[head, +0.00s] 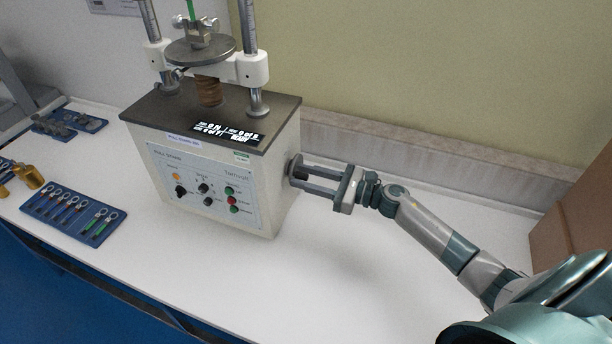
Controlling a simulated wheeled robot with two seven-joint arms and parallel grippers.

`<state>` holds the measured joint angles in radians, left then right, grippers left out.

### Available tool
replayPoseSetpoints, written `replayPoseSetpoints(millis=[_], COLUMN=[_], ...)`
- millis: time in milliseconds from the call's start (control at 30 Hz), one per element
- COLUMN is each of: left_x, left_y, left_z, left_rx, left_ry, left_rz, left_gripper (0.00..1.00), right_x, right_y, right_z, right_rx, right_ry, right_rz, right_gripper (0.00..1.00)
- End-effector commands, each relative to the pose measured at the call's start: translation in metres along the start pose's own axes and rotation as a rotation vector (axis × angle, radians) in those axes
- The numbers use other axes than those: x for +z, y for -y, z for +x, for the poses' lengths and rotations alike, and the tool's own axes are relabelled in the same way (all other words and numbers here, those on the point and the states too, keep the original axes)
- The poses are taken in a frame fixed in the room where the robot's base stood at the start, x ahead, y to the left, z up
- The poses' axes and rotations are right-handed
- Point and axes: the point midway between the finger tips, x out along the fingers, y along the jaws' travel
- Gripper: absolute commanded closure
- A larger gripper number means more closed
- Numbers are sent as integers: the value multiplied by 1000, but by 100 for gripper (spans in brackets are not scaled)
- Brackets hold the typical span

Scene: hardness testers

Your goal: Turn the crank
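The tester (210,160) is a cream box with a dark top, a front panel of knobs and buttons, and a lit display. The crank (297,169) is on its right side wall, partly hidden by my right gripper. My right gripper (299,172) reaches in from the right with its two grey fingers spread apart, one above and one below. A dark part of the crank shows between the fingertips; whether they touch it cannot be told. My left gripper is not in view.
A blue tray (55,222) of small tools lies left of the tester, with another blue tray (85,121) behind it. Brass pieces (28,177) lie at the far left. A brown box (575,215) stands at the right. The white tabletop (350,265) in front is clear.

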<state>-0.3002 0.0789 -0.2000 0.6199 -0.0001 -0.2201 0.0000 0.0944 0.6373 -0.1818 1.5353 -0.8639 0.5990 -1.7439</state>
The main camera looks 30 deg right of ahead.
Motion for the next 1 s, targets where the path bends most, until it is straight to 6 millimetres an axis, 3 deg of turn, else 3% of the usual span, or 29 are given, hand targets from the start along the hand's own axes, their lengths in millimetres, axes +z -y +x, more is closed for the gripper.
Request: replayPoseSetpoints(millis=[100,233,267,667,1000], left_x=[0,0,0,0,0], left_y=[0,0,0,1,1], left_z=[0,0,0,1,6], left_rx=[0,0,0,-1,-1], left_ry=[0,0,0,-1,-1], left_rz=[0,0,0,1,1], left_gripper=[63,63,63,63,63], right_x=[0,0,0,1,5], right_y=[0,0,0,1,4], right_z=[0,0,0,-1,-1], right_rx=[0,0,0,-1,1], right_ry=[0,0,0,-1,-1], right_rz=[0,0,0,32,203], right_gripper=[65,96,100,100,100])
